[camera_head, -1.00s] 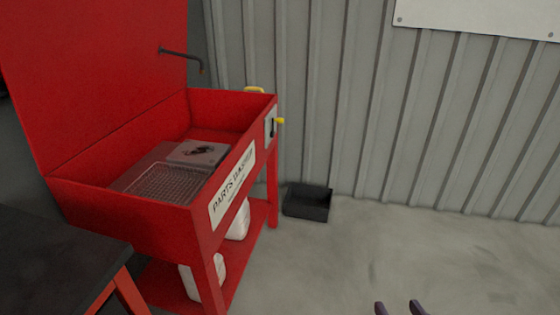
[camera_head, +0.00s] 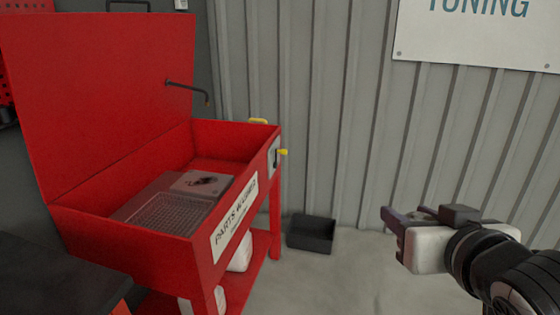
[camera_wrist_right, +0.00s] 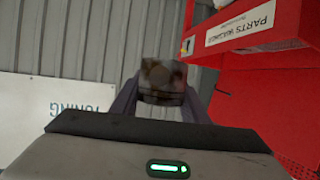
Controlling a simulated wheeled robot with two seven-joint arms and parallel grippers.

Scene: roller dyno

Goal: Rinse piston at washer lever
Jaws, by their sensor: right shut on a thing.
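The red parts washer (camera_head: 120,229) stands at the left with its lid up. Its basin holds a wire basket (camera_head: 165,213) and a pale plate with a dark mark (camera_head: 203,183). A thin dark spout (camera_head: 188,88) reaches over the basin. My right gripper (camera_head: 388,215) is right of the washer, well apart from it. In the right wrist view it is shut on the piston (camera_wrist_right: 162,82), a dirty brown and grey cylinder. My left gripper is not in view.
A black bin (camera_head: 311,234) sits on the floor beside the washer. A dark bench top (camera_head: 50,270) is at the lower left. A corrugated wall (camera_head: 340,110) with a white sign (camera_head: 480,35) closes the back. The floor between bin and right arm is clear.

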